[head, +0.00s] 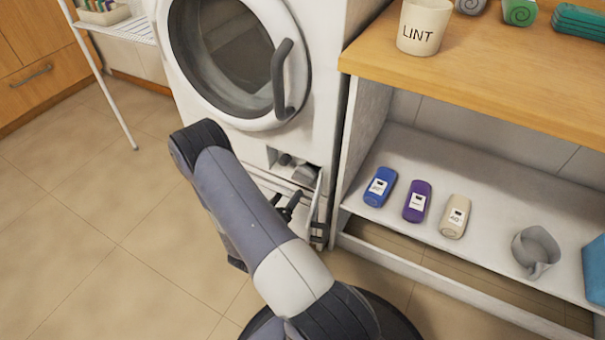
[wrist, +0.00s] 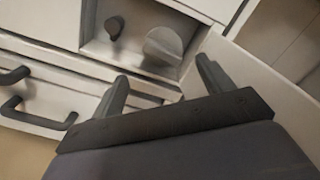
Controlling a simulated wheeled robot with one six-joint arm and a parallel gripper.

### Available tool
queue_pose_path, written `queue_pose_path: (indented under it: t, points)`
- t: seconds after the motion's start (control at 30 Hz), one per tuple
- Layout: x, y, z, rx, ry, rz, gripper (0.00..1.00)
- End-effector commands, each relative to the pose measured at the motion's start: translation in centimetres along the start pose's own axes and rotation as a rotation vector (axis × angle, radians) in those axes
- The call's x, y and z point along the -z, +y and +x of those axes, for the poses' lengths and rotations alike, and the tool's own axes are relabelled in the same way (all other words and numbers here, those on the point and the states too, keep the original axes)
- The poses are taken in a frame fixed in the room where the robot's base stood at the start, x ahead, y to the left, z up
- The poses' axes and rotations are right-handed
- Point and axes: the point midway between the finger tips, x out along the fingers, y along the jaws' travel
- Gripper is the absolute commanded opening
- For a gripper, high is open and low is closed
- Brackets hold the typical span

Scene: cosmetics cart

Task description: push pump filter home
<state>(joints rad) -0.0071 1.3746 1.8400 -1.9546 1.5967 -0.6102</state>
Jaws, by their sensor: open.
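The pump filter (wrist: 163,45) is a grey round cap with a raised grip, in a small open recess low on the front of the white washing machine (head: 335,100). It also shows small in the head view (head: 304,174). How deep it sits I cannot tell. My gripper (wrist: 162,82) is open and empty just in front of the recess, its two fingers apart and below the filter in the wrist view. In the head view my gripper (head: 289,207) is partly hidden by my arm.
A small dark knob (wrist: 114,27) sits left of the filter. The open flap (wrist: 245,65) stands close at the right of the fingers. Dark handles (wrist: 15,105) are at the left. A shelf (head: 400,150) with bottles stands right of the machine.

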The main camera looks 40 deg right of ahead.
Motion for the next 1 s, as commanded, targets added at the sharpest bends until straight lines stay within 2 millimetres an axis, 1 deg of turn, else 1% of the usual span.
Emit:
queue_pose_path:
  t: [0.03,0.4,0.5,0.6,0.7,0.8,0.9,1.0]
  points:
    - [-0.2,-0.2,-0.1,0.000,0.000,-0.105,0.75]
    - [0.0,-0.5,-0.3,0.001,-0.001,-0.914,0.75]
    - [0.1,-0.5,-0.4,0.001,-0.001,-1.116,0.75]
    - [0.2,-0.6,-0.5,0.001,-0.001,-1.281,0.75]
    - [0.3,-0.6,-0.5,0.001,-0.001,-1.397,0.75]
    - [0.4,-0.5,-0.5,0.001,-0.001,-1.462,0.75]
    - [0.5,-0.5,-0.2,0.002,0.001,-1.484,0.75]
    - [0.6,-0.5,0.6,0.002,0.003,-1.485,0.75]
